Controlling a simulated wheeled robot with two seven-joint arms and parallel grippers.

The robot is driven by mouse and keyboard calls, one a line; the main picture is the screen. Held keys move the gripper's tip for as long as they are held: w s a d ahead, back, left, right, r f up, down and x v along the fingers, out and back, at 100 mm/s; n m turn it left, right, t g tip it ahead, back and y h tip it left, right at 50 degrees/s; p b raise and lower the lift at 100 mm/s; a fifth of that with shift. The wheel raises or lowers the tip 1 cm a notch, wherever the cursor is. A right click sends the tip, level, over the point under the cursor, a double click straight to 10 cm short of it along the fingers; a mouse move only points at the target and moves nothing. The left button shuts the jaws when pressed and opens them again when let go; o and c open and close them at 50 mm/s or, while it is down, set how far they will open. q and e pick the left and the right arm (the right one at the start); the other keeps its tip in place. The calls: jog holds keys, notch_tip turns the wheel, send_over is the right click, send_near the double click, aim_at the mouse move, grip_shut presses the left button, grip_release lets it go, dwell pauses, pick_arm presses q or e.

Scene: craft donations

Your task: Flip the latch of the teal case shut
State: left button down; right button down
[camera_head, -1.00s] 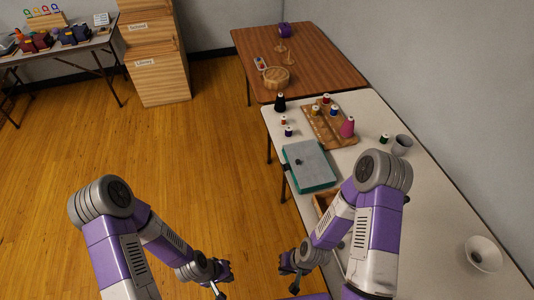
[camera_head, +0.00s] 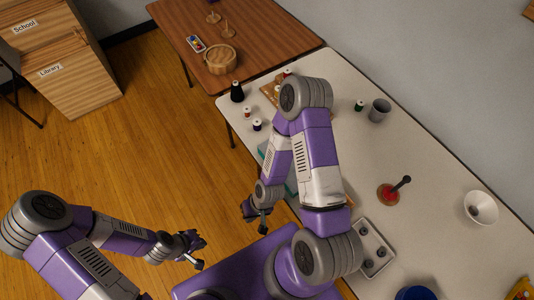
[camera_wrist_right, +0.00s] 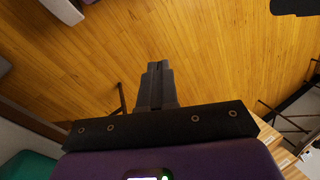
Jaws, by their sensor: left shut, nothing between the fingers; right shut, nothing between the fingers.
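The teal case (camera_head: 291,186) lies on the white table, mostly hidden behind my right arm in the head view; only slivers of its teal edge show. A teal surface, likely the same case (camera_wrist_right: 25,166), shows in the lower left corner of the right wrist view. Its latch is hidden. My right gripper (camera_head: 263,228) is shut and empty, just off the table's left edge, below the case in the picture and apart from it. In the right wrist view its fingers (camera_wrist_right: 156,72) point over the wooden floor. My left gripper (camera_head: 197,264) is shut and empty over the floor.
Thread spools (camera_head: 237,92) stand near the table's far left corner. A grey cup (camera_head: 379,110), a red pincushion-like item (camera_head: 388,194), a white bowl (camera_head: 481,208) and a white tray (camera_head: 372,248) stand on the white table (camera_head: 430,165). A brown table (camera_head: 275,42) adjoins it.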

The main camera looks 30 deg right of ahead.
jog(key=w+d+r+n+p, duration=0.2)
jog(key=w+d+r+n, duration=0.1)
jog(key=r+n, duration=0.4)
jog(key=w+d+r+n+h+p, duration=0.1)
jog(key=w+d+r+n+p, duration=0.1)
jog(key=w+d+r+n, duration=0.2)
jog(key=w+d+r+n+p, duration=0.2)
jog(key=d+r+n, duration=0.4)
jog(key=r+n, duration=0.4)
jog(key=shift+w+d+r+n+g+h, duration=0.2)
jog(key=shift+w+d+n+g+h, duration=0.15)
jog(key=shift+w, duration=0.4)
jog(key=b+x, duration=0.1)
jog(key=x, duration=0.3)
jog(key=b+x, duration=0.1)
jog(key=x, duration=0.3)
jog(key=d+b+x, duration=0.1)
jog(key=x, duration=0.3)
jog(key=shift+a+f, duration=0.1)
jog(key=shift+f, duration=0.2)
jog(key=shift+w+f, duration=0.1)
jog(key=shift+f, duration=0.65)
